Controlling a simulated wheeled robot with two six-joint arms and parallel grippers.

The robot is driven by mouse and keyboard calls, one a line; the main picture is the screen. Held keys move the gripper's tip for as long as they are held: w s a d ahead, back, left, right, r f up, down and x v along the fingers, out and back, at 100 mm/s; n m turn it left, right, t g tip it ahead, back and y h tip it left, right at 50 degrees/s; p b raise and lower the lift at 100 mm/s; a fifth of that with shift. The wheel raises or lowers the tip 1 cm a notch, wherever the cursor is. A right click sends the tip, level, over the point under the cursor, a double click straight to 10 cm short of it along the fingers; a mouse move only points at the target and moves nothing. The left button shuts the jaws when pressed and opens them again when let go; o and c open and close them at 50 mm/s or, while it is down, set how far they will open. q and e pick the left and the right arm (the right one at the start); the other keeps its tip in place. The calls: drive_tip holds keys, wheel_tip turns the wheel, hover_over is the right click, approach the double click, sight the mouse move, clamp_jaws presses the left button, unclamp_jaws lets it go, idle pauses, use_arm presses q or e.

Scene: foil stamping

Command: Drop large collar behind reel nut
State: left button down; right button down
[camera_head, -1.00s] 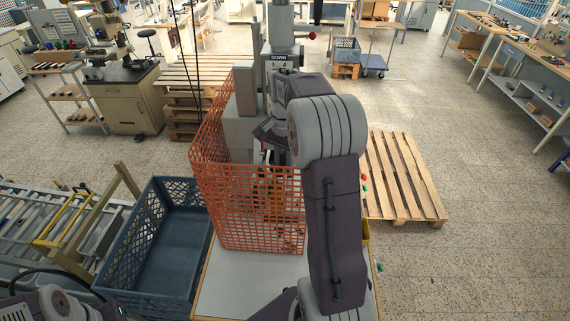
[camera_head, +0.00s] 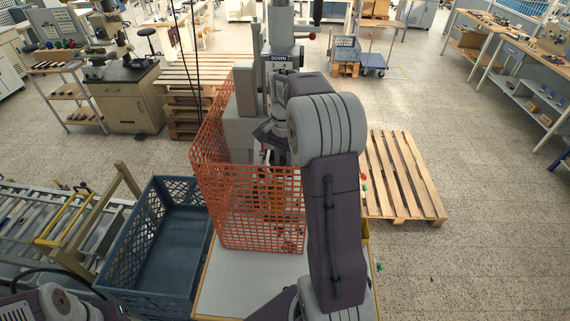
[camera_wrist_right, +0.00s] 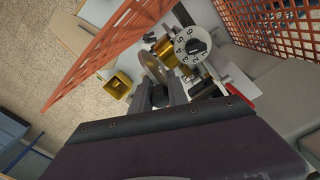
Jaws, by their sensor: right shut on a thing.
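My right gripper (camera_head: 266,158) is beside the grey stamping machine (camera_head: 240,133), partly hidden behind orange mesh in the head view. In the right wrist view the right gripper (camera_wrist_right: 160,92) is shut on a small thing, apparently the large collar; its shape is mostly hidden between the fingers. A thin tan disc edge (camera_wrist_right: 152,66) stands just past the fingertips. Beyond it are gold round parts (camera_wrist_right: 166,50) and a numbered dial (camera_wrist_right: 190,46). I cannot tell which part is the reel nut. My left gripper is out of view; only part of that arm shows at lower left.
An orange mesh guard (camera_head: 250,215) encloses the machine's front and left side; it also shows close by in the right wrist view (camera_wrist_right: 268,25). A blue crate (camera_head: 150,270) stands left of the white table (camera_head: 235,285).

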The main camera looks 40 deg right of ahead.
drive_tip(key=shift+f+b, duration=2.2)
drive_tip(key=shift+f, duration=0.95)
drive_tip(key=shift+r+p, duration=2.8)
drive_tip(key=shift+r, duration=0.15)
drive_tip(key=shift+p, duration=0.4)
drive_tip(key=shift+f+b, duration=1.7)
drive_tip(key=shift+f, duration=0.8)
